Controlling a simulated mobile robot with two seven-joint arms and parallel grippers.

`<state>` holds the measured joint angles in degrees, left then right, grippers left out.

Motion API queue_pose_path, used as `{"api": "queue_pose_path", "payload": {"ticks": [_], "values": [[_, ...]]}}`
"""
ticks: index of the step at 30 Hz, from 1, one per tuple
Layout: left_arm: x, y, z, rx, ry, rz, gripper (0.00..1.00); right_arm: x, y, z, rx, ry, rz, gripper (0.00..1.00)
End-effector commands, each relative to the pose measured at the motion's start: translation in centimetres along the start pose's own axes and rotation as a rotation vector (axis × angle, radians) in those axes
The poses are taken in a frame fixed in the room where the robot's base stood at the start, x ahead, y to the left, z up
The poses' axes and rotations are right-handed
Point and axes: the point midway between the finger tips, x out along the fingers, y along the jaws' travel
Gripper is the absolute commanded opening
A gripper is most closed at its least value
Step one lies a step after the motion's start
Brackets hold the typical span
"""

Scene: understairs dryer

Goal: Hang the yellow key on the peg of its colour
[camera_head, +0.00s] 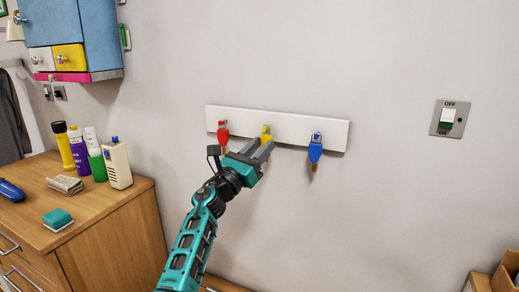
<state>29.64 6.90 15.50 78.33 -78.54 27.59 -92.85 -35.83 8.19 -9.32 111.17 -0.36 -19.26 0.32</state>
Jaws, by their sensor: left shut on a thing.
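A white peg board (335,133) is fixed to the wall. A yellow piece (266,133) shows at the middle of the board, just above my fingertips. It looks like the head of the yellow key, at or in front of the middle peg. My left gripper (262,149) is shut on the yellow key, close in front of the board. The fingers hide the rest of the key, and I cannot tell whether it is around the peg. My right gripper is not in view.
A red key (223,132) hangs at the left of the board and a blue key (315,149) at the right. A wooden cabinet (105,215) with bottles stands at left, below a blue wall cupboard (95,35). A switch (449,118) is at right.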

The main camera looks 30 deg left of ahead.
Motion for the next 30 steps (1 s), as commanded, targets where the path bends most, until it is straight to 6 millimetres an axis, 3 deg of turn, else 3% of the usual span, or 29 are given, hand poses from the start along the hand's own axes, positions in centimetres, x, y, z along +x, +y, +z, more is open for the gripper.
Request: {"api": "queue_pose_path", "payload": {"ticks": [5,6,14,23,30], "values": [[0.0,0.0,0.0,0.000,0.000,0.000,0.04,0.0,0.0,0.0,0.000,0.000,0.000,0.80],[0.0,0.0,0.0,0.000,0.000,0.000,0.37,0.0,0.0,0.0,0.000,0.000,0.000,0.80],[0.0,0.0,0.0,0.000,0.000,0.000,0.62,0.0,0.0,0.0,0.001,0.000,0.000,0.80],[-0.2,0.0,-0.1,0.000,0.000,0.000,0.63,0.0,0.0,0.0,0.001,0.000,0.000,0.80],[-3.1,0.0,-0.2,0.002,0.004,0.000,0.63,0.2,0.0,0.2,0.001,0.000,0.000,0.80]]}}
